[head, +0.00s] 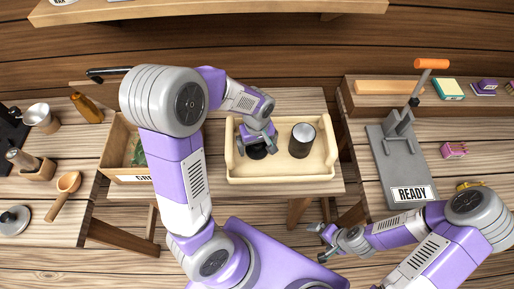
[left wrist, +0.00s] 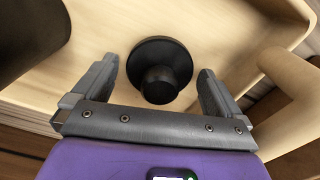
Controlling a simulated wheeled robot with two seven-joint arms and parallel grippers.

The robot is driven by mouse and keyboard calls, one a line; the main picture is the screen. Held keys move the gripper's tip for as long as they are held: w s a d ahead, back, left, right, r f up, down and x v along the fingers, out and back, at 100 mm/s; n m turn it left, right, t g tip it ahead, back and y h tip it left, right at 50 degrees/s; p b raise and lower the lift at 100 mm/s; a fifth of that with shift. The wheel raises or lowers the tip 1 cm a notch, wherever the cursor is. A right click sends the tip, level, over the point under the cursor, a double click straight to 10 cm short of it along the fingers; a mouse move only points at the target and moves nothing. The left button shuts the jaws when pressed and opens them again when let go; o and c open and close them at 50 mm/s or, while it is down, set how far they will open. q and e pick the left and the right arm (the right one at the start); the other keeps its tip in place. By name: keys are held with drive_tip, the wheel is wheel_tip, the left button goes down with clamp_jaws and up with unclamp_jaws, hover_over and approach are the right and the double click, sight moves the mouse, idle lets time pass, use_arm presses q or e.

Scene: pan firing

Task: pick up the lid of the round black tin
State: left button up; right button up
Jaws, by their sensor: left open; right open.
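A round black piece with a raised knob (left wrist: 161,84), which looks like the lid, lies on the floor of the wooden tray. In the head view it shows as a dark disc (head: 257,153) below my left gripper (head: 260,140). In the left wrist view the open fingers of my left gripper (left wrist: 158,70) stand on either side of the knob, apart from it. A dark cylindrical tin (head: 302,140) with a grey top stands upright to the right in the tray. My right gripper (head: 322,242) is open and empty, low in front of the table.
The wooden tray (head: 282,180) has raised walls around the lid and tin. A wooden crate (head: 117,150) stands to its left. On the right table are a grey press (head: 397,150) and a READY sign (head: 411,194). A shelf (head: 210,10) runs along the back wall.

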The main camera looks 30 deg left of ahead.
use_arm(q)
drive_tip(key=shift+r, duration=0.1)
drive_tip(key=c, duration=1)
